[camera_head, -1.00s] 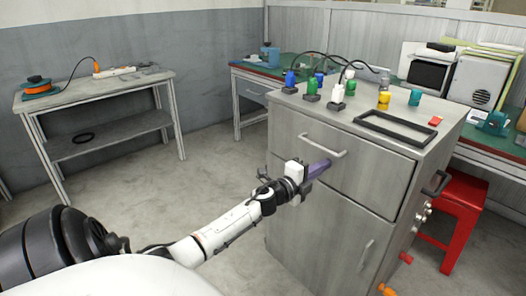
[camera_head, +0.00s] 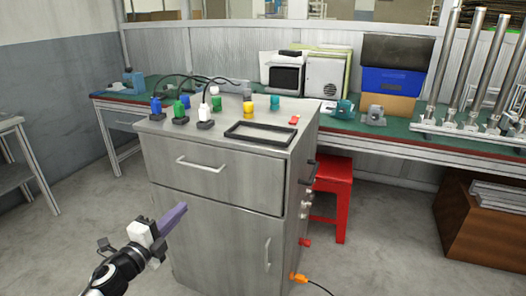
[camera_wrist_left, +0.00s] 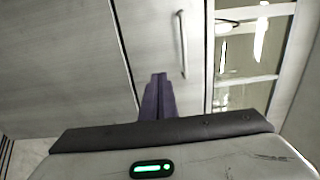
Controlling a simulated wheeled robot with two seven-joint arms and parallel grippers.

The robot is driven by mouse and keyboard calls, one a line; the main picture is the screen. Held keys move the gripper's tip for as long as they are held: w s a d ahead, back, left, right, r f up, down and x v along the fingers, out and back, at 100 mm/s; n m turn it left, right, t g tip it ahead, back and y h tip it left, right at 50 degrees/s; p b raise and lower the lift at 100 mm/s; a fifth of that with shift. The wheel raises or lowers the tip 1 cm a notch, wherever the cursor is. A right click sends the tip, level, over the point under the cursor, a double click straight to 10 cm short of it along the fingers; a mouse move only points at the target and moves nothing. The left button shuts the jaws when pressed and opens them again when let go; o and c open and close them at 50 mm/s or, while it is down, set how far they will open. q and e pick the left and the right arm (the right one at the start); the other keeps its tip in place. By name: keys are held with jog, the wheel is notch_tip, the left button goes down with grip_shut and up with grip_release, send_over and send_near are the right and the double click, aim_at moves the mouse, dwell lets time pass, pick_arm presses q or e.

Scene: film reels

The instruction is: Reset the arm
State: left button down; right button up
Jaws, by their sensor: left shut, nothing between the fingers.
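My left gripper (camera_head: 172,218) is at the lower left of the head view, in front of the grey metal cabinet. Its purple fingers are together with nothing between them. In the left wrist view the closed fingers (camera_wrist_left: 158,97) point toward the cabinet front, with a door handle beyond them. I cannot tell the exact gap to the cabinet. My right gripper is not in view.
The cabinet (camera_head: 225,190) carries a black frame (camera_head: 262,133), a yellow piece (camera_head: 249,108) and several coloured connectors. A red stool (camera_head: 333,185) stands beside it. An orange plug with a cable (camera_head: 299,278) sticks out low on its right side. Open floor lies to the left.

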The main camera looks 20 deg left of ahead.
pick_arm(q)
jog(key=s+d+f+n+g+h+p, duration=0.1)
jog(key=s+d+f+n, duration=0.4)
jog(key=d, duration=0.5)
jog(key=s+d+f+n+g+h+p, duration=0.1)
jog(key=s+d+f+n+g, duration=0.4)
jog(key=s+d, duration=0.5)
jog(key=s+d+f+n+g+h+p, duration=0.1)
jog(key=s+d+f+n+g+p, duration=0.2)
jog(key=d, duration=0.7)
jog(key=s+f+n, duration=0.2)
jog(key=s+f, duration=0.2)
jog(key=s, duration=0.1)
jog(key=shift+d+h+p, duration=0.3)
jog(key=shift+d, duration=0.1)
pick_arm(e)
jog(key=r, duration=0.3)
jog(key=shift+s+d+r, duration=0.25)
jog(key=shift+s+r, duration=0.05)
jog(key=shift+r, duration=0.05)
